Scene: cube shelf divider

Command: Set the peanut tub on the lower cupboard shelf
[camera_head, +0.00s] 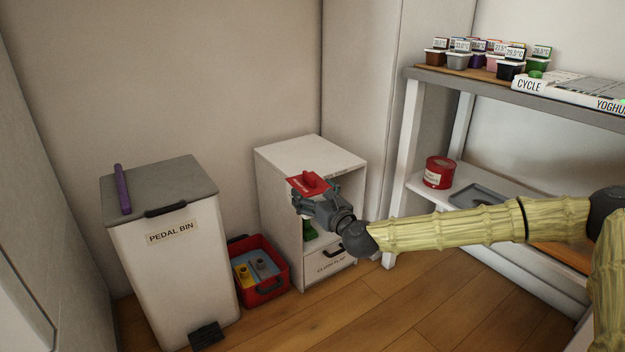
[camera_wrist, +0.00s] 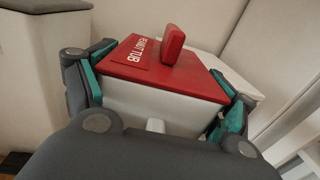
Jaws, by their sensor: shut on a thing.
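The peanut tub (camera_wrist: 150,105) has a white body and a red lid with a red raised grip, lettered "PEANUT TUB". My gripper (camera_wrist: 166,92) is shut on it, with teal-lined fingers on opposite sides of the tub. In the head view the tub's red lid (camera_head: 309,184) shows above my gripper (camera_head: 318,196), which hides most of the body. The white cupboard (camera_head: 308,150) stands behind, with an open front compartment above a labelled drawer (camera_head: 331,262). The tub overlaps the opening's upper part in the picture; I cannot tell whether it is inside.
A green object (camera_head: 309,229) stands in the cupboard's compartment. Left are a red crate (camera_head: 265,291) on the floor and a pedal bin (camera_head: 178,255). Right is a shelf unit (camera_head: 397,190) with a red tin (camera_head: 439,173), a grey tray (camera_head: 478,196) and several small tubs on top.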

